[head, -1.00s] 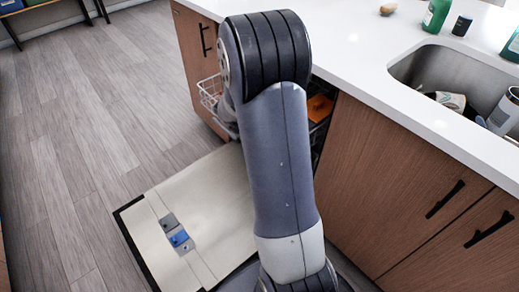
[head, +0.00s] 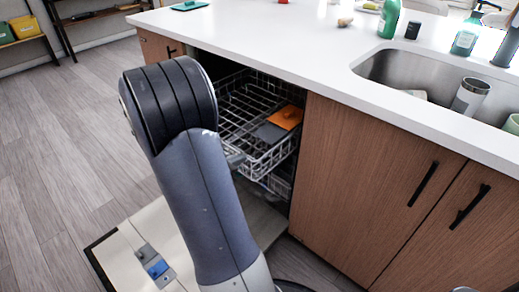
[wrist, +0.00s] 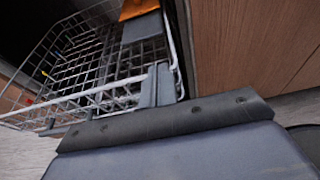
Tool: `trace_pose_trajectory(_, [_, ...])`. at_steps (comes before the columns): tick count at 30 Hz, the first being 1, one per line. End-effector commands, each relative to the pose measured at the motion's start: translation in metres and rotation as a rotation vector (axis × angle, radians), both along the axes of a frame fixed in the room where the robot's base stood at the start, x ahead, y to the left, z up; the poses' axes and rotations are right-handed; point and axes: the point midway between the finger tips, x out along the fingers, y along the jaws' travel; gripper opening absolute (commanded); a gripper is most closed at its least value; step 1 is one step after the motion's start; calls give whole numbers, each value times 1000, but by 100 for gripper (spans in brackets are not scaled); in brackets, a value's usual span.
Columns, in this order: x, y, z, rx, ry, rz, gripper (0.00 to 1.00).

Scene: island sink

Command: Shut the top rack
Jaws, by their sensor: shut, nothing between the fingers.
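The top rack (head: 235,128) is a wire basket in the open dishwasher under the counter. In the head view its front part sits just outside the cabinet face, partly hidden by my arm. The rack also fills the upper left of the wrist view (wrist: 95,95). My gripper (wrist: 157,84) is shut and empty, with its fingers at the rack's front rim. I cannot tell for sure whether they touch it. In the head view, my arm mostly hides the gripper.
An orange item (head: 287,117) and a grey item (head: 268,132) lie in the rack. The dishwasher door (head: 130,235) is folded down low. Wooden cabinet fronts (head: 370,170) stand to the right, below the white counter (head: 300,45). The floor at left is clear.

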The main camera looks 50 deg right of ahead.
Motion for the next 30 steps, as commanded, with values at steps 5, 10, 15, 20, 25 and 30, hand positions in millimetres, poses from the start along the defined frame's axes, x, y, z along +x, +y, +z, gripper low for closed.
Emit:
trace_pose_trajectory(5, [-5,-33,-13,0,1,-6,0])
trace_pose_trajectory(10, [-8,-64,-23,0,1,-5,0])
trace_pose_trajectory(15, [-11,-90,-24,-1,-1,-4,0])
trace_pose_trajectory(20, [-12,-105,-23,0,1,-2,0])
trace_pose_trajectory(25, [-12,-109,-23,1,1,-1,0])
trace_pose_trajectory(30, [-12,-109,-22,1,2,0,0])
